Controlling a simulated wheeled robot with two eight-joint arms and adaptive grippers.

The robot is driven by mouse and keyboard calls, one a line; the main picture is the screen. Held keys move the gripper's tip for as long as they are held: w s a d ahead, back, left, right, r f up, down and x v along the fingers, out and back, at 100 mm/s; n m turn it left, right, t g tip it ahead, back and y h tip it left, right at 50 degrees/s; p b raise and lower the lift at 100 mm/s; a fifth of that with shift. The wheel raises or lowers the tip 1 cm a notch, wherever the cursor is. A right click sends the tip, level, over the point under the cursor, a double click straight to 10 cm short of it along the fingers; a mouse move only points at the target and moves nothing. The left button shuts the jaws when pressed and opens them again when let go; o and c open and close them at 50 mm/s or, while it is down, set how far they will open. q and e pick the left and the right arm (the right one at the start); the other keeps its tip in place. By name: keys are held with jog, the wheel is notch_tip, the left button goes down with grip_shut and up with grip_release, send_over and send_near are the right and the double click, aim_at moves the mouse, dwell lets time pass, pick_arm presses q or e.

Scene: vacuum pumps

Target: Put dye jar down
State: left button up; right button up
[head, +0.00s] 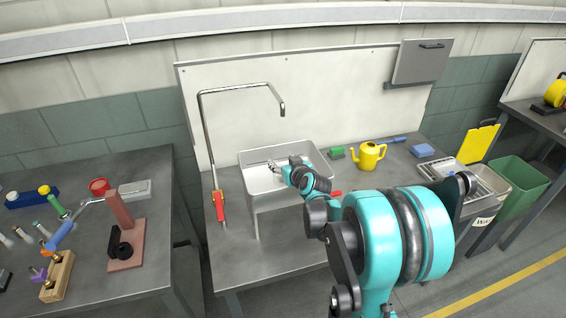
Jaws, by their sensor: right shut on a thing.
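My right arm reaches forward over the metal bench, and its gripper (274,166) is at the sink basin (258,192), within the outline of its rim. The gripper looks small and is partly hidden by my own wrist. It is shut on the dye jar, but the jar is too small and covered to make out. I cannot tell whether it touches the basin. My left gripper is not in view.
A tall tap (205,130) rises left of the sink. The bench front left is clear. A cluttered table (85,285) stands at the left.

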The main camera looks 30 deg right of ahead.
jog(key=o, duration=1.3)
jog(key=shift+c, duration=0.2)
jog(key=v, duration=1.2)
grip_shut()
